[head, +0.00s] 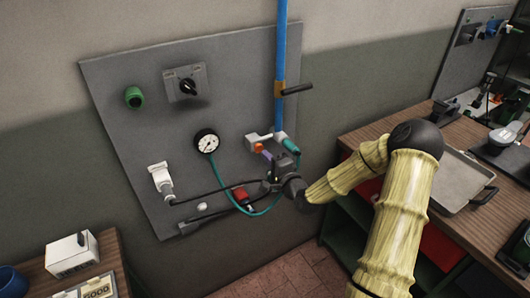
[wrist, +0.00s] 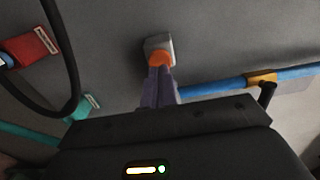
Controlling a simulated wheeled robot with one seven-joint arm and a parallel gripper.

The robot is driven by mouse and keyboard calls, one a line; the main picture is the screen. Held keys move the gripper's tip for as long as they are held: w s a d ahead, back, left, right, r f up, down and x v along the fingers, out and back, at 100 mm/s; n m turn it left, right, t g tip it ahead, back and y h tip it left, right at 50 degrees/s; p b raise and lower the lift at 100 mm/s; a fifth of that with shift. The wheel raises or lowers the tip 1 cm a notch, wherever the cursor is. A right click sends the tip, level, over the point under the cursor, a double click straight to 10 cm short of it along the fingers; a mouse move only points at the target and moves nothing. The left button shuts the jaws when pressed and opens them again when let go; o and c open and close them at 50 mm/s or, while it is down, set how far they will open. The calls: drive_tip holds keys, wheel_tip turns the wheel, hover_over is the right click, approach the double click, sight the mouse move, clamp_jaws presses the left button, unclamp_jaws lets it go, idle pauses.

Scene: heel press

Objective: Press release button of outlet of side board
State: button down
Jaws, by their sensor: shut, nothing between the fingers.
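The grey board (head: 125,95) is mounted on the wall. At its lower right, near the foot of the blue pipe, is a pale outlet block (head: 262,137) with a small orange part (head: 258,147), which looks like its button. In the wrist view the block (wrist: 158,43) and the orange part (wrist: 161,59) lie straight beyond my fingertips. My gripper (head: 266,155) has purple fingers, pressed together and empty. Their tips (wrist: 160,72) are right at the orange part; I cannot tell whether they touch it. The fingers hide its lower side.
A blue pipe (head: 280,60) with a dark lever (head: 297,89) runs down beside the outlet. A teal plug (head: 290,146), a red fitting (head: 241,195) and looping hoses are close to my gripper. A gauge (head: 206,141) sits left. A workbench (head: 385,130) stands right.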

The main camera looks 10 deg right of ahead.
drive_tip(key=shift+x, duration=0.95)
